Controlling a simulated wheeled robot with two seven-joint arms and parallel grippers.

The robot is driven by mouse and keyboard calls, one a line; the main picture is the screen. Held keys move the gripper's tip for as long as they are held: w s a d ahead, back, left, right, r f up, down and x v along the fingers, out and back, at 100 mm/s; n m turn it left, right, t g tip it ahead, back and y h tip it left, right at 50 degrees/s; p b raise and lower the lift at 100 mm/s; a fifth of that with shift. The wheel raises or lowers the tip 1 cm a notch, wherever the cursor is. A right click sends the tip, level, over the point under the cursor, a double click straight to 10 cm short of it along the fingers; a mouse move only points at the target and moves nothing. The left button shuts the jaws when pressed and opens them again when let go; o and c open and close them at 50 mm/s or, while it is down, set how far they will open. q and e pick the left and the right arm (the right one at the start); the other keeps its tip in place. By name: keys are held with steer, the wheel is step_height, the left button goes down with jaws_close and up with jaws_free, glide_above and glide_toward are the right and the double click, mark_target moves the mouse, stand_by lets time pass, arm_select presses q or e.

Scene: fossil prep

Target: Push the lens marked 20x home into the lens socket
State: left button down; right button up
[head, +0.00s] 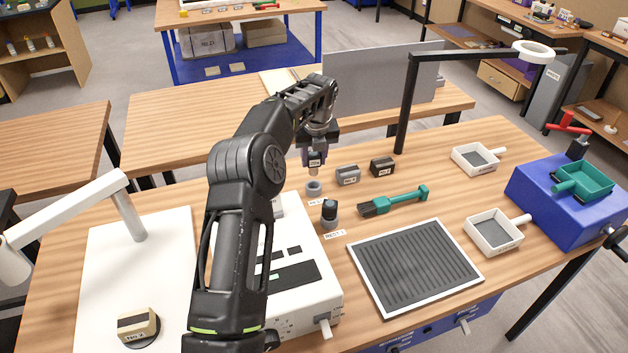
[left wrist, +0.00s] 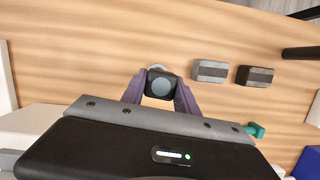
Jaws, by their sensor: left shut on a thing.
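My left gripper (head: 314,160) is shut on a dark lens (left wrist: 161,82), which sits between the two fingers in the left wrist view. Its label is too small to read. In the head view the gripper is above a small grey ring (head: 314,188) on the table, with a label in front of it. I cannot tell whether this ring is a rest or the lens socket, nor whether the lens touches it. A second, black lens (head: 330,208) stands upright in a grey holder by a label reading REST 1. My right gripper is not in view.
Two small grey-and-dark blocks (head: 347,175) (head: 382,166) stand right of the ring. A green brush (head: 395,203), a white-rimmed ribbed tray (head: 476,284) and a white box (head: 328,296) lie nearer. A black lamp post (head: 407,105) rises behind. My arm hides part of the white box.

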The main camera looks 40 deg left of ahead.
mark_target(314, 154)
arm_select(q)
steer(key=shift+r, duration=0.1)
steer(key=shift+r, duration=2.45)
